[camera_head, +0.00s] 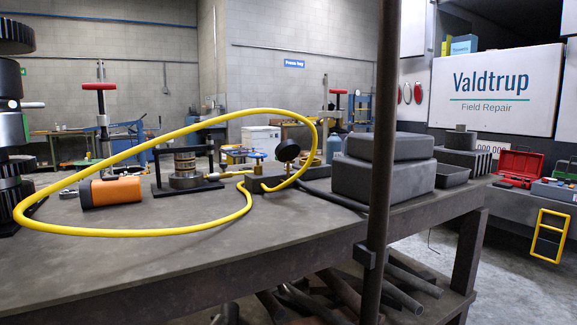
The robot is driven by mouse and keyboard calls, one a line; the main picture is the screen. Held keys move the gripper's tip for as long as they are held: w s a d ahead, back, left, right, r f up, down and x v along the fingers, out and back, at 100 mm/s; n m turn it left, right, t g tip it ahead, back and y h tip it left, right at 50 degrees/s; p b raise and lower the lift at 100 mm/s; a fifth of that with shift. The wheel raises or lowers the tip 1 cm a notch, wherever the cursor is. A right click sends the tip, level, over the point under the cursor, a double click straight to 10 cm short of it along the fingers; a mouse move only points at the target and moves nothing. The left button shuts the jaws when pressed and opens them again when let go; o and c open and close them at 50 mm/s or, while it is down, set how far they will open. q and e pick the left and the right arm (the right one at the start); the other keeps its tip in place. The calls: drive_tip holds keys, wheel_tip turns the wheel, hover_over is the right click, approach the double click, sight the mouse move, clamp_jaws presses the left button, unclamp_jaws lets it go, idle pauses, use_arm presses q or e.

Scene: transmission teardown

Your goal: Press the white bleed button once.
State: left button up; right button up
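I cannot make out a white bleed button in the head view. On the bench, a dark frame (157,168) stands around a stack of metal rings (185,163). To its right are a blue-handled valve (256,155) with brass fittings and a round black gauge (288,150). A yellow hose (150,233) loops over the bench from the gauge area. An orange and black cylinder (112,191) lies inside the loop. Neither of my grippers is in view.
A dark vertical post (381,130) crosses the view at the bench's front edge. Grey blocks (383,179) sit behind it. Stacked gears (14,130) stand at far left. The front of the bench top (90,270) is bare. A red toolbox (520,165) is at right.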

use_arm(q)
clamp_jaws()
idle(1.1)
